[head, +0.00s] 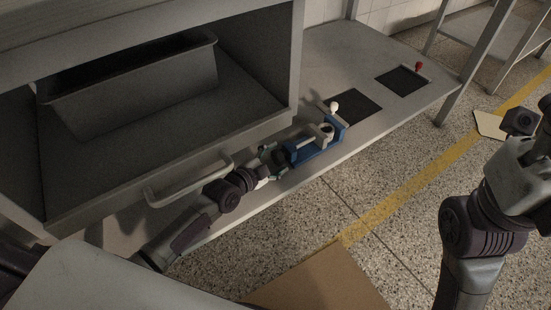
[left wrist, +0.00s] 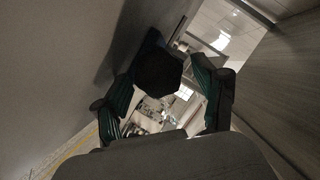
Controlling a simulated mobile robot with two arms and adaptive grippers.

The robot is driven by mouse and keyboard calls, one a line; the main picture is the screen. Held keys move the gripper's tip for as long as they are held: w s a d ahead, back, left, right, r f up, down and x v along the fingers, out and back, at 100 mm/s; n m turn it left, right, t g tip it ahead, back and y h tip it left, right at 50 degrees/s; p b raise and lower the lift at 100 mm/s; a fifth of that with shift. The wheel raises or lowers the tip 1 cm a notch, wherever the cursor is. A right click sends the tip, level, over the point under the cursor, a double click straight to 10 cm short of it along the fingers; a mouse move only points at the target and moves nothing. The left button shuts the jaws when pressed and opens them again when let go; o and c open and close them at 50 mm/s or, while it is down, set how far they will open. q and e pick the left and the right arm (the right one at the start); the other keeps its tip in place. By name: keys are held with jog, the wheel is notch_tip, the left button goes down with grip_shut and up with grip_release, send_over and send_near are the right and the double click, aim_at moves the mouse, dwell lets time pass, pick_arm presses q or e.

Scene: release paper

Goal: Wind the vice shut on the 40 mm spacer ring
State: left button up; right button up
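The blue vice (head: 318,150) stands on the low grey shelf in the head view. A pale round piece with a dark hole, seemingly the spacer ring (head: 326,130), sits at the vice's jaws; I cannot tell whether both jaws touch it. My left gripper (head: 272,162) is at the vice's near left end, fingers spread. In the left wrist view a dark many-sided knob (left wrist: 157,75), seemingly the vice's handle, lies between the open fingers. A gap shows on its right side; the left finger is close to it. My right arm is at the right edge, its fingers out of view.
A grey cabinet with a bin (head: 135,90) and a bar handle (head: 190,182) stands close above my left arm. Beyond the vice are a white knob (head: 334,106), a dark square (head: 358,106), and a red knob (head: 418,66) by another dark square (head: 402,80).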

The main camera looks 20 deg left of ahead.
dwell(0.3)
pick_arm(q)
jog(key=shift+n+g+b, duration=0.4)
jog(key=shift+n+b, duration=0.15)
jog(key=shift+n, duration=0.15)
jog(key=shift+w+r+n+h, duration=0.1)
jog(key=shift+n+h, duration=0.3)
jog(key=shift+n, duration=0.1)
jog(key=shift+r+n+g, duration=0.2)
jog(key=shift+n+g, duration=0.3)
jog(key=n+h+p, duration=0.1)
jog(key=n+g+h+p, duration=0.1)
jog(key=p, duration=0.1)
jog(key=n+p, duration=0.1)
jog(key=n, duration=0.1)
jog(key=shift+w+a+r+g+h+p, duration=0.2)
jog(key=shift+r+g+h+p, duration=0.1)
jog(key=shift+g+h, duration=0.1)
jog(key=p+v, duration=0.1)
jog(key=v, duration=0.3)
jog(key=p+v, duration=0.1)
jog(key=v, duration=0.3)
jog(key=p+v, duration=0.1)
jog(key=v, duration=0.3)
jog(key=shift+s+a+f+p, duration=0.15)
jog(key=shift+a+f+p, duration=0.1)
jog(key=shift+p, duration=0.15)
jog(key=shift+s+a+r, duration=0.2)
jog(key=shift+s+a, duration=0.2)
jog(key=shift+s, duration=0.1)
